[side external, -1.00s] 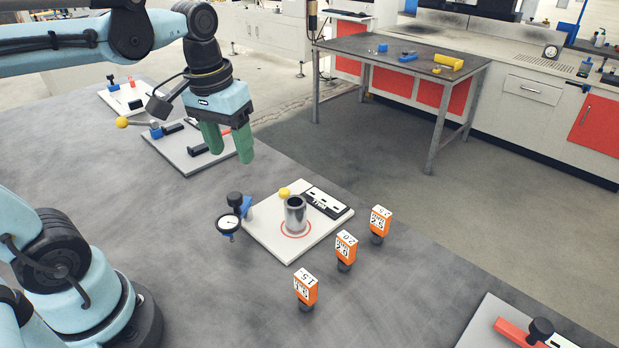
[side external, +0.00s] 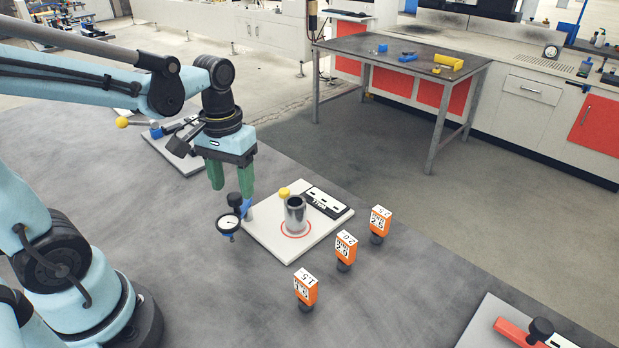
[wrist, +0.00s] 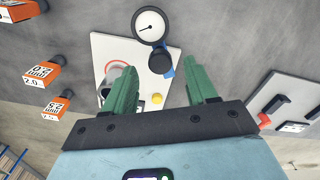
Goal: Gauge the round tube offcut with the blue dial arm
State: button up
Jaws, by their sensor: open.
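The round tube offcut (side external: 295,215) is a shiny metal cylinder standing upright inside a red ring on a white plate (side external: 273,228). In the wrist view the tube (wrist: 119,72) is partly hidden behind a green finger. The dial arm (side external: 230,221), with a white dial face, black knob (side external: 235,199) and blue bracket, sits at the plate's left edge, swung away from the tube. The dial also shows in the wrist view (wrist: 150,26). My gripper (side external: 231,193) has green fingers, open and empty, above and just behind the black knob. In the wrist view the knob lies beyond the fingers (wrist: 163,85).
Orange number blocks (side external: 306,288) stand on black bases in front of and right of the plate. A yellow button (side external: 284,192) and a black label block (side external: 326,200) are on the plate. Another fixture plate (side external: 183,157) lies behind; a red-handled one (side external: 520,333) is at front right.

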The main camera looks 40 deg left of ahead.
aim_at(237, 214)
jog(key=shift+f, duration=1.35)
grip_shut()
